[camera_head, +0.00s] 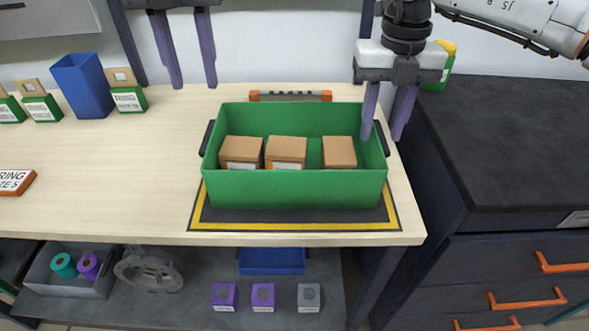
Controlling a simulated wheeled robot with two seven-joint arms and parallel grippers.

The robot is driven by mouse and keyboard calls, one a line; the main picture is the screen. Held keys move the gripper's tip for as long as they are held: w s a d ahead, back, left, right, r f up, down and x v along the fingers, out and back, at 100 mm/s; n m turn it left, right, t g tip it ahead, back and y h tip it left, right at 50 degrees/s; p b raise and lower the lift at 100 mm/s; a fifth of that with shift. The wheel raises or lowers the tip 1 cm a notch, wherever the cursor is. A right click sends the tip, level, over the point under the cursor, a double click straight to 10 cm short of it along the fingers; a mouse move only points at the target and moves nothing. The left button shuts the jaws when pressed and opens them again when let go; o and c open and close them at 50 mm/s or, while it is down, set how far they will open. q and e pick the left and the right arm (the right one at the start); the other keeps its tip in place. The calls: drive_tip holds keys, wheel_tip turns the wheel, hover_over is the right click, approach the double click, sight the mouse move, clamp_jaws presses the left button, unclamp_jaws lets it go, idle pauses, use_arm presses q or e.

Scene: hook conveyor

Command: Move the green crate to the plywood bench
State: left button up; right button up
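The green crate (290,189) sits on a dark mat with a yellow border on the pale wood bench (110,180), which looks like the plywood bench. Three brown cardboard boxes are inside the crate. Dark handles stick out at its left and right ends. My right gripper (382,136) is open at the crate's right end, one finger over the inside and the other outside near the right handle (382,140). I cannot tell whether it touches. My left gripper (194,84) is open and empty, above the bench behind and left of the crate.
A blue bin (82,86) and several green-and-brown boxes stand at the back left. A grey-and-orange item (290,96) lies behind the crate. A dark counter with drawers (510,140) is at right. A lower shelf (195,298) holds small parts. The bench's middle left is clear.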

wheel_tip(320, 180, up, 12)
idle(0.5)
drive_tip(key=shift+s+f, duration=0.1)
